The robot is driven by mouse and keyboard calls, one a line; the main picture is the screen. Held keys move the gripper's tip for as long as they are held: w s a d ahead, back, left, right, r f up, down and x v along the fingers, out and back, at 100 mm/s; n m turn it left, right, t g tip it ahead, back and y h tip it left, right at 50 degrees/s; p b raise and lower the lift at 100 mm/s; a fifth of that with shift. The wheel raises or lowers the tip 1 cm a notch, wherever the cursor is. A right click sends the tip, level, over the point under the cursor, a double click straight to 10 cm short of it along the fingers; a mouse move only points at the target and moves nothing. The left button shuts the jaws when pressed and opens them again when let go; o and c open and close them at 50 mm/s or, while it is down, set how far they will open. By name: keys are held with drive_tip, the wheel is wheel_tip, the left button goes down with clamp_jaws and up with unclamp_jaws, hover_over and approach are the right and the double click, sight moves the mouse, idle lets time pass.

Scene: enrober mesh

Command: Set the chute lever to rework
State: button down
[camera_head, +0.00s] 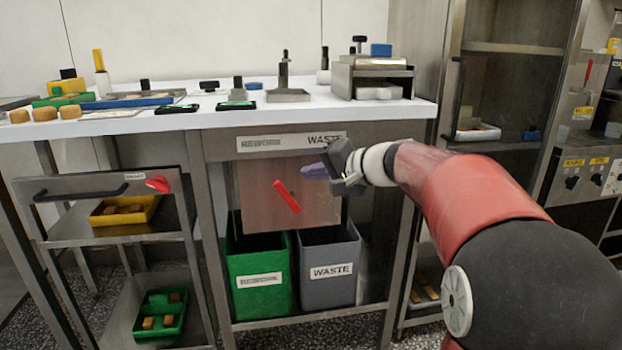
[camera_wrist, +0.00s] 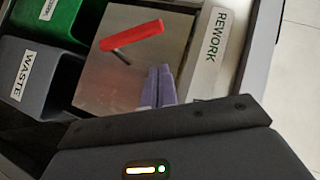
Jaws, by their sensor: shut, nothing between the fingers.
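The chute lever (camera_head: 287,196) is a red bar on the front of a steel chute box (camera_head: 255,208). Its upper end leans left, toward the REWORK label (camera_head: 261,144), and its lower end is to the right. The WASTE label (camera_head: 325,140) is at the right of the same strip. In the wrist view the lever (camera_wrist: 132,36) stands out from the panel on a short dark pin near one end. My gripper (camera_head: 312,171), with purple fingers, is shut and empty, right of and slightly above the lever. In the wrist view the fingertips (camera_wrist: 158,72) are apart from the lever.
A green REWORK bin (camera_head: 258,305) and a grey WASTE bin (camera_head: 330,292) stand below the chute. The white worktop (camera_head: 300,112) above holds trays and tools. A steel cart (camera_head: 95,187) with a red latch is at left. The space before the chute is clear.

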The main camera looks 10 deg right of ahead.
drive_tip(key=v, duration=0.9)
drive_tip(key=shift+s+r, duration=0.3)
drive_tip(key=shift+s, duration=0.05)
drive_tip(key=shift+a, duration=0.1)
